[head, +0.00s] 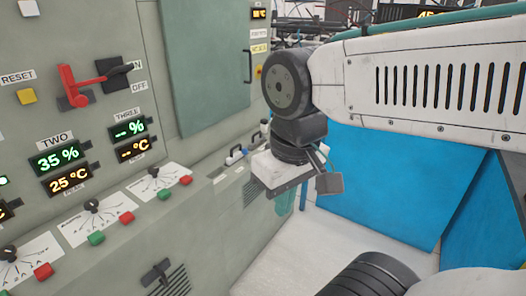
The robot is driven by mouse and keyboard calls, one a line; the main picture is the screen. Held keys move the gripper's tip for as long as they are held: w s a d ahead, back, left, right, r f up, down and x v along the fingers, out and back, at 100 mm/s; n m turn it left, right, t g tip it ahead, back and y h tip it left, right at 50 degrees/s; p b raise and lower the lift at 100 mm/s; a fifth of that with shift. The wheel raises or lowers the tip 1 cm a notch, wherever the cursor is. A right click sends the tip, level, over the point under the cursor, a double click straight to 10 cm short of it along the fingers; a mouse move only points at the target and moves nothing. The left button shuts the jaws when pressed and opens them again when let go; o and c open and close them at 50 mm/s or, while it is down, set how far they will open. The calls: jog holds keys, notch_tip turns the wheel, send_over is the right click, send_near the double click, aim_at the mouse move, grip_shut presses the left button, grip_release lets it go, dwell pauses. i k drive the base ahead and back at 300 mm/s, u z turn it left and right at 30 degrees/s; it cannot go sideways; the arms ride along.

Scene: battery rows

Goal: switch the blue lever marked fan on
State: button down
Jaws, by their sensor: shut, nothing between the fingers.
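I cannot make out a blue lever marked fan in the head view. My gripper (328,178) hangs at the end of my arm, right of the grey panel's lower ledge. Its fingers are shut and small in the picture, and nothing shows between them. They are apart from the panel's switches. Small handles (237,155) stand on the ledge just left of my wrist; their colour and labels are too small to tell. My wrist and arm hide part of the area behind them.
A red lever (75,88) is on the panel, beside a dark switch (120,73) with ON and OFF labels. A yellow reset button (27,96), lit displays (60,157) and dark knobs (92,205) are on the left. White floor (290,258) lies below my gripper; blue panels (385,185) stand behind.

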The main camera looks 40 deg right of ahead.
aim_at(244, 151)
jog(key=z, duration=0.45)
jog(key=k, duration=0.5)
jog(key=z, duration=0.5)
jog(key=i, duration=0.55)
jog(key=u, duration=0.65)
jog(key=i, duration=0.7)
jog(key=u, duration=0.75)
